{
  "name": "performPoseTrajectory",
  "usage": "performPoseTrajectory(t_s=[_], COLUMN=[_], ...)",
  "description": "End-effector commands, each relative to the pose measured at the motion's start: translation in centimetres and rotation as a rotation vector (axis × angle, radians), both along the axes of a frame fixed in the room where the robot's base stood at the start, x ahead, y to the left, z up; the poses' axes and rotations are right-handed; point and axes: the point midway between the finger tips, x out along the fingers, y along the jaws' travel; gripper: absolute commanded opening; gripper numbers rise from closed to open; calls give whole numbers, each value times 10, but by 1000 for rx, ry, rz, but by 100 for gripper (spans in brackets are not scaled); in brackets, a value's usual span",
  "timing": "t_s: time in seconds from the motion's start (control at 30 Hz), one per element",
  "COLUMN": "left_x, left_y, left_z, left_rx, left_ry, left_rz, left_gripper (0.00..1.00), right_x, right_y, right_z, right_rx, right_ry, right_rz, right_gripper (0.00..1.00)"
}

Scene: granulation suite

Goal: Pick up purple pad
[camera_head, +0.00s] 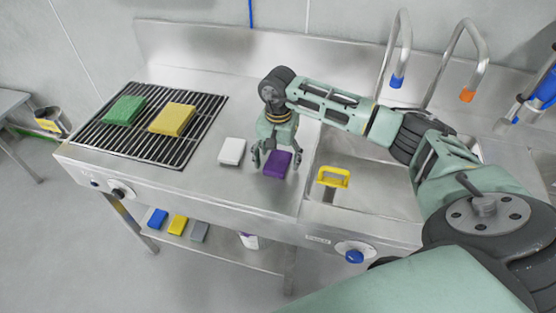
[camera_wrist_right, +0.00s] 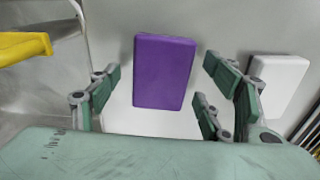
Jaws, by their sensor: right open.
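The purple pad (camera_head: 277,163) lies flat on the steel counter, just left of the sink. In the right wrist view the purple pad (camera_wrist_right: 163,72) sits ahead of the fingers, between their two sides. My right gripper (camera_head: 275,160) points down over the pad, with its fingers spread around it in the head view. It also shows in the right wrist view (camera_wrist_right: 160,95), open and empty. I cannot tell the exact height of the fingertips above the counter. My left gripper is not in view.
A white pad (camera_head: 232,151) lies close left of the purple one. Green (camera_head: 124,110) and yellow (camera_head: 172,119) pads lie on the black grate (camera_head: 140,152). Several pads lie on the shelf below.

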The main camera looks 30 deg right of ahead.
Motion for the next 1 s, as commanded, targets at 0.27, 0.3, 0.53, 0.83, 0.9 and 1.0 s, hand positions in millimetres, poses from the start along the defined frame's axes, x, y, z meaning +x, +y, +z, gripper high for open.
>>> performPoseTrajectory(t_s=[0.27,0.3,0.53,0.83,0.9,1.0], left_x=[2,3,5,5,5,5], left_y=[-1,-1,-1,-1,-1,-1], left_z=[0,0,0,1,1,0], left_rx=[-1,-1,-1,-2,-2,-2], left_ry=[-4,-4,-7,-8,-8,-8], left_rz=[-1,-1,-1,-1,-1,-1], left_gripper=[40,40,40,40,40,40], right_x=[0,0,0,0,0,0], right_y=[0,0,1,1,1,0], right_z=[-3,-3,-2,-2,-2,-2], right_rx=[1,1,1,1,1,1], right_ry=[-1,-1,-1,-2,-2,-2], right_rz=[1,1,0,0,0,0], right_gripper=[69,66,46,22,22,22])
